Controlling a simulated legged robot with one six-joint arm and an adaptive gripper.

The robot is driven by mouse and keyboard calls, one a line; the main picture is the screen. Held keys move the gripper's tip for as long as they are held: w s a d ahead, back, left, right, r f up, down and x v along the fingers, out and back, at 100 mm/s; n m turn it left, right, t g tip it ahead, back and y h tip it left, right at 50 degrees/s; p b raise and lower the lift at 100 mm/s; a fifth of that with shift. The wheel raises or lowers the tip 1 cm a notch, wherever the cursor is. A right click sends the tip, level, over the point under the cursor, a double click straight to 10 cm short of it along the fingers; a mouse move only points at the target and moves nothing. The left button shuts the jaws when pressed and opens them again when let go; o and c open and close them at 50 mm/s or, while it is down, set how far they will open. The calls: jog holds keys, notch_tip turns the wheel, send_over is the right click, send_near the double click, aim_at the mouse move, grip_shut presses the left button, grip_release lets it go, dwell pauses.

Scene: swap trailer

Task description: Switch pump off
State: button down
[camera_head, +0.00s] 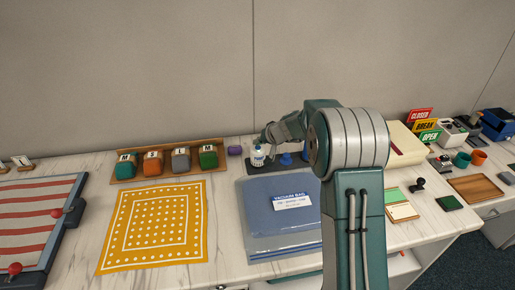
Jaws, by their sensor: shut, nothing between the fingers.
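A small white cylinder with a blue label (258,157) stands on a dark base (256,168) on the counter, behind the blue vacuum bag (280,225). It looks like the pump, but I cannot tell for certain. Blue parts (286,159) stand to its right on the same dark base. My gripper (264,141) is shut and empty, just above and behind the white cylinder. I cannot tell whether it touches it. Any switch is too small to make out or is hidden by my gripper. My arm covers the counter right of the blue parts.
A wooden rack (128,172) with several coloured rolled items stands at the back left. A yellow cloth (195,220) lies in front of it. A purple item (234,150) sits close left of my gripper. Signs (425,125), cups (478,157) and a wooden tray (458,182) stand at the right.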

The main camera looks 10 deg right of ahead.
aim_at(259, 148)
jog(key=shift+f, duration=0.35)
dwell(0.3)
jog(key=shift+r, duration=0.9)
jog(key=shift+r, duration=3)
